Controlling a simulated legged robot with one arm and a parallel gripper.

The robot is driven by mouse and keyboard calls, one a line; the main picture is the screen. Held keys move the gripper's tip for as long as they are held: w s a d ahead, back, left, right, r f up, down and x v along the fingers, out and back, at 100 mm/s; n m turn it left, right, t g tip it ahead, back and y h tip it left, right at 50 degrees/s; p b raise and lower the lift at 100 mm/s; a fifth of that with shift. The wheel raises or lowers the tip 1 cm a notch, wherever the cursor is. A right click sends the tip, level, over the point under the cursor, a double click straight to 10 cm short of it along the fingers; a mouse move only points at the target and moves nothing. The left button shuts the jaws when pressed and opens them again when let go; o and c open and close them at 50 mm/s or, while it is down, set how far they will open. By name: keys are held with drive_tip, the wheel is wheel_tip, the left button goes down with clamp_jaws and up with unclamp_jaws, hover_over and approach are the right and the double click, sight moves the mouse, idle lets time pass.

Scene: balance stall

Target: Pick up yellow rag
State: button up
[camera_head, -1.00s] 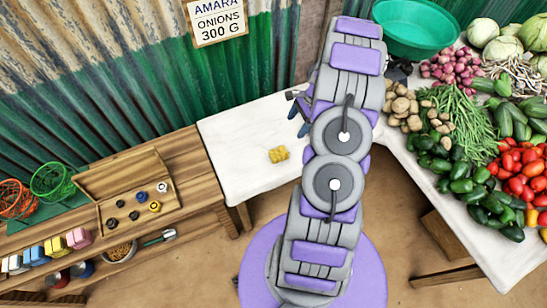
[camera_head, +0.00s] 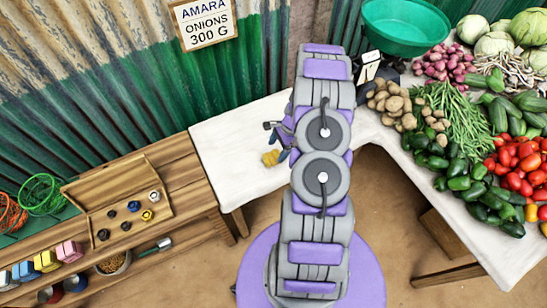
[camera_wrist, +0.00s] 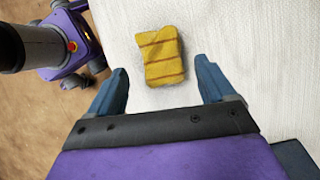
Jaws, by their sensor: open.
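The yellow rag (camera_head: 271,158) lies on the white table (camera_head: 225,150) left of my arm. In the wrist view the yellow rag (camera_wrist: 162,56) is a small folded piece with brownish stripes, flat on the pale cloth. My gripper (camera_wrist: 157,88) is open, with its two blue fingers spread wide. The rag lies just beyond the fingertips, roughly centred between them, and nothing is held. In the head view my gripper (camera_head: 283,148) is partly hidden by my arm, close to the rag.
A wooden shelf at left holds an open box (camera_head: 125,210) of small weights. A green bowl (camera_head: 405,30) on a scale stands behind at right. Potatoes (camera_head: 390,100), peppers and other vegetables cover the right table. The white table around the rag is clear.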

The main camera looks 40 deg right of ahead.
sight(273, 155)
drive_tip(key=b+x, duration=0.1)
drive_tip(key=x, duration=0.4)
drive_tip(key=shift+w+a+r, duration=0.1)
drive_tip(key=shift+w, duration=0.05)
drive_tip(key=shift+d, duration=0.25)
drive_tip(key=shift+c, duration=0.8)
drive_tip(key=shift+a, duration=0.15)
drive_tip(key=c, duration=0.9)
